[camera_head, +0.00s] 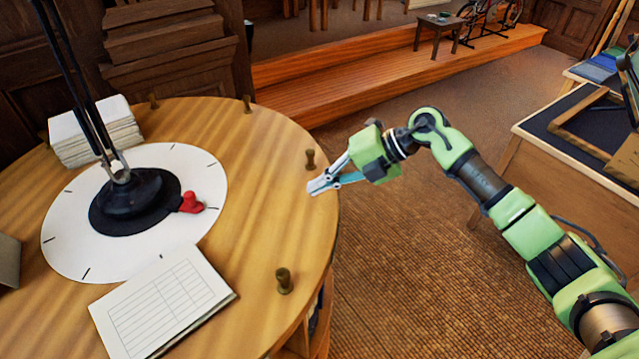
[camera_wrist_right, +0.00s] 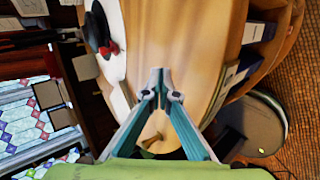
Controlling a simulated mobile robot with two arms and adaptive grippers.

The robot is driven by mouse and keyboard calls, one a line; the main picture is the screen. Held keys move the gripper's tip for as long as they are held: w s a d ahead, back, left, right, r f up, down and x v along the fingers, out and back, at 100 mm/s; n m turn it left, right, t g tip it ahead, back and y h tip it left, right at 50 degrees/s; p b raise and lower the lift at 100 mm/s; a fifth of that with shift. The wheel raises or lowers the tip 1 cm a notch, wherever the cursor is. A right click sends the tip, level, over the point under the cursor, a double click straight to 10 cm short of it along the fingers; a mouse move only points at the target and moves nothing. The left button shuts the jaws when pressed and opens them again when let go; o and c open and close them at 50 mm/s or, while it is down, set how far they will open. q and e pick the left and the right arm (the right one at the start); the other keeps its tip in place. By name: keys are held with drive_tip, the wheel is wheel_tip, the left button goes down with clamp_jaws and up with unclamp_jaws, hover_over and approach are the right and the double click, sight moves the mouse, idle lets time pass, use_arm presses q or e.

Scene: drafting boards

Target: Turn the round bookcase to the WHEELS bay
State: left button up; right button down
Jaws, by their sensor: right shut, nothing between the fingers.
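The round bookcase (camera_head: 262,150) has a wooden top that fills the left of the head view. Several brown pegs stand along its rim, including a near peg (camera_head: 284,281) and a right-hand peg (camera_head: 310,159). A white dial disc (camera_head: 200,165) with black marks lies on top, with a red pointer (camera_head: 191,203) at the lamp base. My right gripper (camera_head: 322,185) is shut and empty at the right rim, just in front of the right-hand peg. In the right wrist view its fingertips (camera_wrist_right: 159,90) meet over the top, and a peg (camera_wrist_right: 150,138) shows between the fingers. No WHEELS label is readable.
A black lamp (camera_head: 125,195) stands on the dial. A lined ledger (camera_head: 160,305) and a paper stack (camera_head: 97,130) lie on the top. Open bays with books (camera_wrist_right: 232,75) show in the side. A drafting table (camera_head: 560,150) stands right; carpet lies between.

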wheel_tip(320, 180, up, 7)
drive_tip(key=p, duration=0.4)
drive_tip(key=shift+f, duration=0.15)
